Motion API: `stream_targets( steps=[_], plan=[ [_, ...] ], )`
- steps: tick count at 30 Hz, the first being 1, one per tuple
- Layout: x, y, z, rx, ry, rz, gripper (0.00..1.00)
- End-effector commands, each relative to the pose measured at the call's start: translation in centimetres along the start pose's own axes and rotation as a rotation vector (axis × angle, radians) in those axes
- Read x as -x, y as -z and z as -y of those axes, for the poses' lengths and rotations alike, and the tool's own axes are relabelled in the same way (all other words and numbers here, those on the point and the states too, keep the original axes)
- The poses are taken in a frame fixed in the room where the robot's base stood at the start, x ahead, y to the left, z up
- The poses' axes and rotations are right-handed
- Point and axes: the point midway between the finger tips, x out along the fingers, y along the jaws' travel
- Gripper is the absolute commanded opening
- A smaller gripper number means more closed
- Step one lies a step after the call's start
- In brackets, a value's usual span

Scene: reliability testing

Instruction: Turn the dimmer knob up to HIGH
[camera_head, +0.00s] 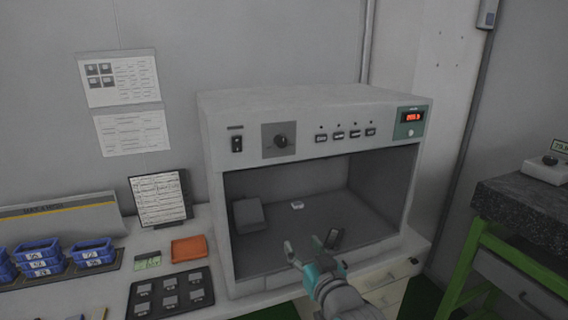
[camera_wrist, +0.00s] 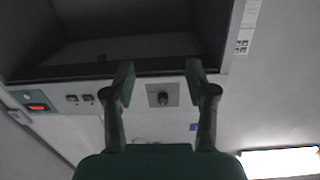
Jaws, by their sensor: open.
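The dimmer knob (camera_head: 281,141) is a dark round knob on a grey square plate (camera_head: 267,151), on the front panel of a light-grey booth (camera_head: 300,103). Its pointer direction and any HIGH mark are too small to read. My gripper (camera_head: 313,242) is open and empty, in front of the booth's opening, lower than the knob and to its right in the head view. In the wrist view, which looks upside down, the knob (camera_wrist: 163,98) shows between my two open fingers (camera_wrist: 158,82), apart from both.
A rocker switch (camera_head: 237,144) sits left of the knob, and several small buttons (camera_head: 338,135) and a red display (camera_head: 412,116) sit right of it. A small white item (camera_head: 297,205) lies inside the booth. Blue bins (camera_head: 93,252) and a dark tray (camera_head: 172,293) stand at left.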

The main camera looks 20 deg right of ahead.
Motion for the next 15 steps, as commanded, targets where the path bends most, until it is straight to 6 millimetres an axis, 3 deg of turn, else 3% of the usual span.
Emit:
stream_targets(
  steps=[1,9,15],
  plan=[
    [-0.8,2.2,-0.1,0.004,0.002,-0.015,0.57],
    [-3.4,11.9,-0.3,0.024,0.017,-0.047,0.57],
    [-3.9,17.2,-0.3,0.038,0.024,-0.059,0.57]
  ],
)
